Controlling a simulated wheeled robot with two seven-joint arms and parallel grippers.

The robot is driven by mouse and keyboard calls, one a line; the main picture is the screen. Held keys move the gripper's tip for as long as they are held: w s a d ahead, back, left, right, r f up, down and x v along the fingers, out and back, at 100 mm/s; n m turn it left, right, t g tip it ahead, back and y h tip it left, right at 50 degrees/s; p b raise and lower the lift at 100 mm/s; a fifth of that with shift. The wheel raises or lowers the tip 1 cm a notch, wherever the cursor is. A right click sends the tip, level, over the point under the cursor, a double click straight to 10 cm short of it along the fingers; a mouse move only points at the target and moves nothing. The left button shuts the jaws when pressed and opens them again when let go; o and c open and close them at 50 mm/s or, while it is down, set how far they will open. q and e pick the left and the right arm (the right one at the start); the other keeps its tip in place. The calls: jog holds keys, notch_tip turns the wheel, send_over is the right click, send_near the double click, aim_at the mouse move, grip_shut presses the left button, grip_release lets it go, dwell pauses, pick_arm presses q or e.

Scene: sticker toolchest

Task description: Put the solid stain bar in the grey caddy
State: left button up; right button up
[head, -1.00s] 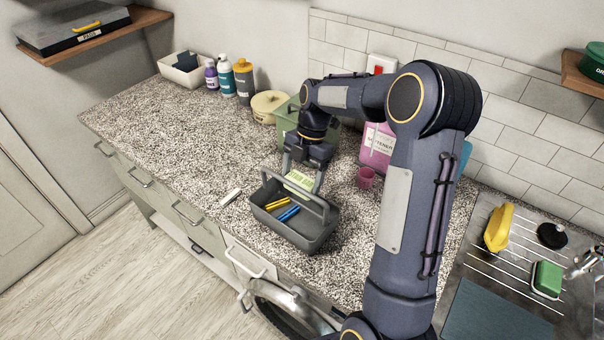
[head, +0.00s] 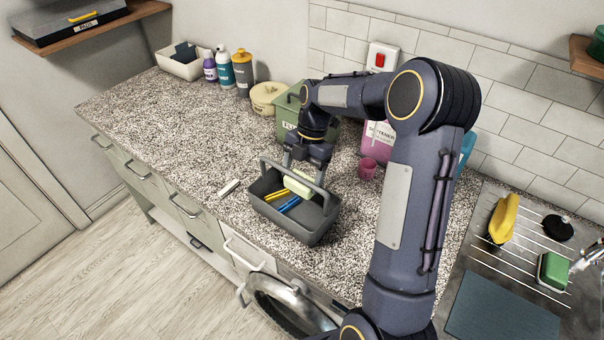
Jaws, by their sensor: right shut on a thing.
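The grey caddy (head: 323,229) stands on the speckled counter, its handle arching over it. My right gripper (head: 299,168) is at the caddy's back side, near the handle, pointing down. It is shut on a pale cream-yellow bar (head: 298,186), which I take to be the solid stain bar. The bar is tilted and sits at or just inside the caddy's opening; I cannot tell whether it touches the caddy. Yellow and blue sticks (head: 288,204) lie in the caddy. My left gripper is not in view.
A small white stick (head: 229,187) lies left of the caddy. A green bin (head: 290,118), a pink cup (head: 368,168) and a pink softener container (head: 378,138) stand behind. The sink drainer (head: 540,262) is at right.

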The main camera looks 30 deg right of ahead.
jog(key=o, duration=1.1)
jog(key=b+v, duration=0.1)
jog(key=v, duration=0.7)
jog(key=shift+f, duration=0.1)
